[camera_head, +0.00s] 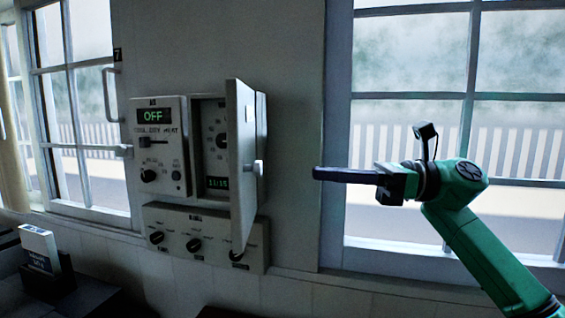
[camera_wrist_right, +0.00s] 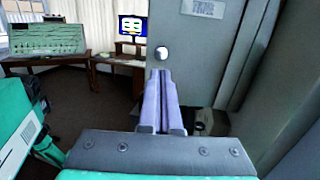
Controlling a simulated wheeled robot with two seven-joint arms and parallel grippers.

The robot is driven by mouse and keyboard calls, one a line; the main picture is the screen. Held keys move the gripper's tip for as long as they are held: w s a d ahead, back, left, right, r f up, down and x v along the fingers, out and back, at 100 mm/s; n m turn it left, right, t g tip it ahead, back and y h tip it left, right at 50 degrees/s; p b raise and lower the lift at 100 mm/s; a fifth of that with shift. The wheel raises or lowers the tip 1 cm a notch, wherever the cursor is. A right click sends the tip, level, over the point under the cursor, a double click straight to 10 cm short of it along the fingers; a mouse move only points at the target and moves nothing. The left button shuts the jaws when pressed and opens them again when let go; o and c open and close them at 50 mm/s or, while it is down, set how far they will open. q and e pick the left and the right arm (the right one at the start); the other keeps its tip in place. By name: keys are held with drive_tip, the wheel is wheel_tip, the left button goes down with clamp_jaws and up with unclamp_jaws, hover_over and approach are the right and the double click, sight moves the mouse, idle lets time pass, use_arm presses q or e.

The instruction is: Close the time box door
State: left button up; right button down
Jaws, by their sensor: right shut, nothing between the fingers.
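The time box (camera_head: 215,145) is on the wall, with a dial and a green 11:15 display inside. Its door (camera_head: 241,150) stands open, swung outward from the right side, with a small light knob (camera_head: 258,167) on its right face. In the right wrist view the door (camera_wrist_right: 187,70) fills the upper middle, and the round knob (camera_wrist_right: 161,53) shows just above the fingertips. My right gripper (camera_head: 316,173) is shut and empty, to the right of the door and pointing left at about knob height. A gap shows between them in the head view. The fingers (camera_wrist_right: 160,75) are together.
A box with a green OFF display (camera_head: 153,116) adjoins the time box on the left. A panel with several black knobs (camera_head: 205,240) is below. Windows (camera_head: 460,90) flank the wall. A blue-and-white packet (camera_head: 40,250) stands at lower left. Desks with a monitor (camera_wrist_right: 133,26) are behind.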

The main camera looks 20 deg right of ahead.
drive_tip(key=p+x, duration=0.3)
drive_tip(key=x, duration=0.4)
drive_tip(key=shift+w+a+p, duration=0.15)
drive_tip(key=shift+a+p, duration=0.2)
drive_tip(key=shift+d, duration=0.1)
